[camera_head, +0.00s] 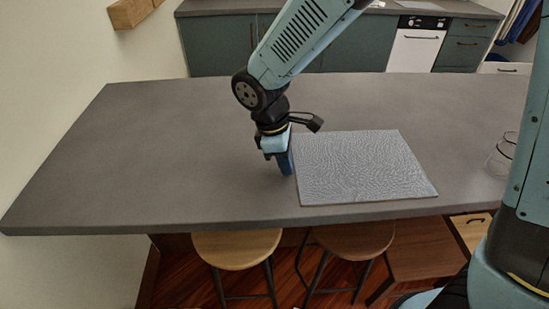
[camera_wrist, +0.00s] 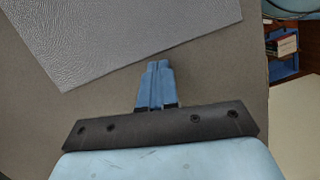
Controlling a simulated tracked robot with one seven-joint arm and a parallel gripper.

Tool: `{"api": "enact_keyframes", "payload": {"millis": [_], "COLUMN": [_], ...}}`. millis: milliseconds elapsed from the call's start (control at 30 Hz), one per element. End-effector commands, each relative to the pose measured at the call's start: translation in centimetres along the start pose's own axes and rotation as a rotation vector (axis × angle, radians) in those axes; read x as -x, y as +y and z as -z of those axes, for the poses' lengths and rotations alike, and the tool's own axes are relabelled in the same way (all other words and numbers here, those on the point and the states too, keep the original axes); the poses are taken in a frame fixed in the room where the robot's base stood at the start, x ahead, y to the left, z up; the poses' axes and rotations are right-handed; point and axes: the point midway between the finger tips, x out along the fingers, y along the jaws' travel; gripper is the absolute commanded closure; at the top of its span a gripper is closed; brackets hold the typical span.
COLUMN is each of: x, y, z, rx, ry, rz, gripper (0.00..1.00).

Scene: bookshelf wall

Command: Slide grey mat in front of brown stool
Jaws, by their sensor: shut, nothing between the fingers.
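The grey mat (camera_head: 362,167) lies flat on the dark grey counter (camera_head: 190,150), right of its middle and close to its front edge. It also shows in the wrist view (camera_wrist: 120,35). My gripper (camera_head: 287,171) points down at the mat's left edge, with its blue fingers together and empty. In the wrist view the fingertips (camera_wrist: 158,66) are close to the mat's edge; I cannot tell if they touch it. The brown stool (camera_head: 352,240) stands at the counter's front, below the mat. A lighter wooden stool (camera_head: 237,248) stands to its left.
A clear glass (camera_head: 503,154) stands on the counter to the right of the mat. The counter's left part is bare. A wooden piece (camera_head: 407,256) stands right of the brown stool. Green cabinets (camera_head: 218,46) and a white appliance (camera_head: 413,50) are behind.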

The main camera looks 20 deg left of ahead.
Motion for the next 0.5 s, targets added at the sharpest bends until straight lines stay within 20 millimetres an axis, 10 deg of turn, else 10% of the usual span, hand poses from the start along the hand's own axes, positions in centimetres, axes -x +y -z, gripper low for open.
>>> {"api": "enact_keyframes", "payload": {"millis": [500], "x": [-0.14], "y": [0.04], "z": [-0.77], "rx": [-0.001], "ry": [0.001], "rz": [0.000], "gripper": [1.00]}}
